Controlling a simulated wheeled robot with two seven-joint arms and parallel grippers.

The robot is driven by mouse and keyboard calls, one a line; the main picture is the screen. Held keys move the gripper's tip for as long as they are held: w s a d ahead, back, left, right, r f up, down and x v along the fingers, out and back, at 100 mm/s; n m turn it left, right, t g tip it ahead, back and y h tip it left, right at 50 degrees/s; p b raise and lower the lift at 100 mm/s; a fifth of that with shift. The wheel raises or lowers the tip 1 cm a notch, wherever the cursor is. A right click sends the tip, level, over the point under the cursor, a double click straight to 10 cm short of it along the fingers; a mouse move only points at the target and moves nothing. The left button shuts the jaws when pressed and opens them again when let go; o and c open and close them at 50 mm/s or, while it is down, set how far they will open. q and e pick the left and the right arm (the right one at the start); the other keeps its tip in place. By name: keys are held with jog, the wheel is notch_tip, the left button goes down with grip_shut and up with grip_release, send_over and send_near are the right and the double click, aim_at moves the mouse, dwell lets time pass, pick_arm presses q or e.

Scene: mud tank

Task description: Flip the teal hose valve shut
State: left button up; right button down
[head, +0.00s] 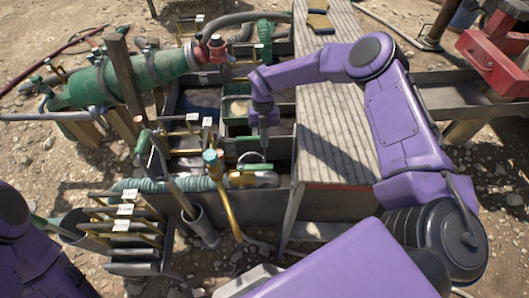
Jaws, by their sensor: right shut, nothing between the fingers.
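A ribbed teal hose (190,184) runs across the front of the tank. At its right end is a brass-coloured fitting (242,179). A thin green curved piece (251,155) shows just above the fitting; I cannot tell for certain whether it is the valve's handle, or its exact position. My right gripper (264,143) points down above this end of the hose, shut and empty. Whether it touches the green piece is unclear. My left gripper is not in view; only purple parts of my left arm show at the lower left.
A slatted wooden board (335,130) lies right of the tank. A large green cylinder (135,78) lies at the back left. A teal-capped yellow pole (221,190) leans close left of the fitting. A rack with white tags (122,224) stands at the front left. A red metal part (490,60) is far right.

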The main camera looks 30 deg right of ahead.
aim_at(255, 167)
jog(key=s, duration=0.1)
jog(key=s+a+f, duration=0.1)
jog(key=s+a+p, duration=0.1)
jog(key=s, duration=0.1)
jog(key=shift+f, duration=0.25)
